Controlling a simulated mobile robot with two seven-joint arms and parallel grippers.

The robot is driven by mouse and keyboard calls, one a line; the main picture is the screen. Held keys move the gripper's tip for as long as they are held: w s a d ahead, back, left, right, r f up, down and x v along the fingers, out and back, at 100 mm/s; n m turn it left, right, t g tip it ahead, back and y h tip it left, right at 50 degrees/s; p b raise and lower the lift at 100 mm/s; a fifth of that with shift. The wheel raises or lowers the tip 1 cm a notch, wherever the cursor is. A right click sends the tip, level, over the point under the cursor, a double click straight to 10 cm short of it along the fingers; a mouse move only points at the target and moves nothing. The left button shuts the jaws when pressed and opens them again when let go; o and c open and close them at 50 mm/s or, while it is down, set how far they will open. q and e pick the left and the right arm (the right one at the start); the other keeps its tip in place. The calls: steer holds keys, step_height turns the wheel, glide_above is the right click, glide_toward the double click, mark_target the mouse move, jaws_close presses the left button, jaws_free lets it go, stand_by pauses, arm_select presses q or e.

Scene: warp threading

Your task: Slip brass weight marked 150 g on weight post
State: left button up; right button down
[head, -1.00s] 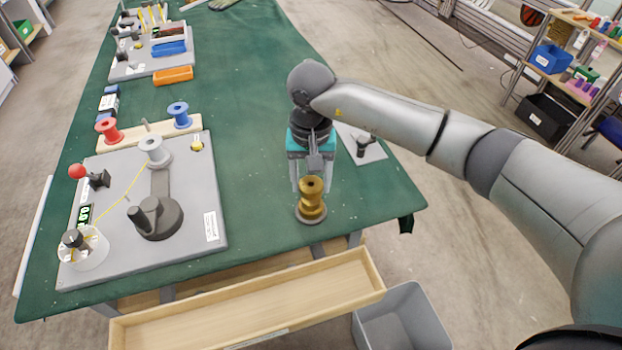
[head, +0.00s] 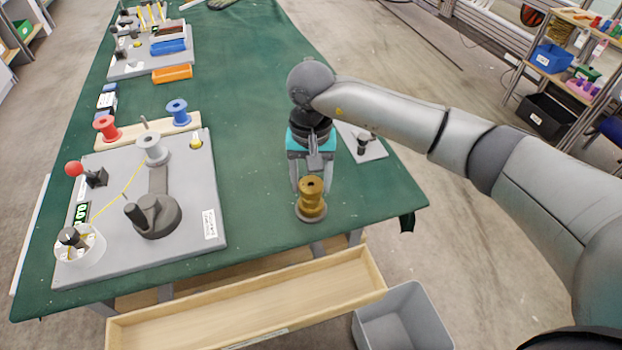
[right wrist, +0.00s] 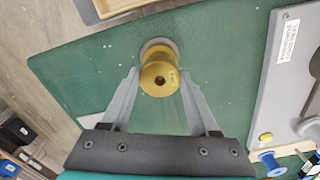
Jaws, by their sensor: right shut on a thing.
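A brass weight (head: 312,186), shaped like a spool with a dark hole in its top, stands upright near the table's front edge. A dark grey round base (head: 312,215) shows under it. My right gripper (head: 310,187) reaches down over it with a finger on either side. In the right wrist view the brass weight (right wrist: 160,77) sits between the fingertips, with small marks on its side too small to read. The grey base (right wrist: 158,46) shows behind it. I cannot tell for sure which thing is the weight post. My left gripper is not in view.
A grey board (head: 200,232) at left carries a crank (head: 155,215), a grey spool (head: 152,148), a red-knobbed lever (head: 74,168) and yellow thread. A small plate with a dark knob (head: 362,145) lies behind my gripper. A wooden drawer (head: 250,306) and grey bin (head: 403,318) are in front.

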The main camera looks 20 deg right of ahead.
steer(key=shift+c, duration=0.3)
jaws_free()
steer(key=shift+o, duration=0.3)
steer(key=shift+r, duration=0.15)
steer(key=shift+r+p, duration=1.6)
steer(key=shift+r, duration=1.3)
steer(key=shift+f, duration=0.1)
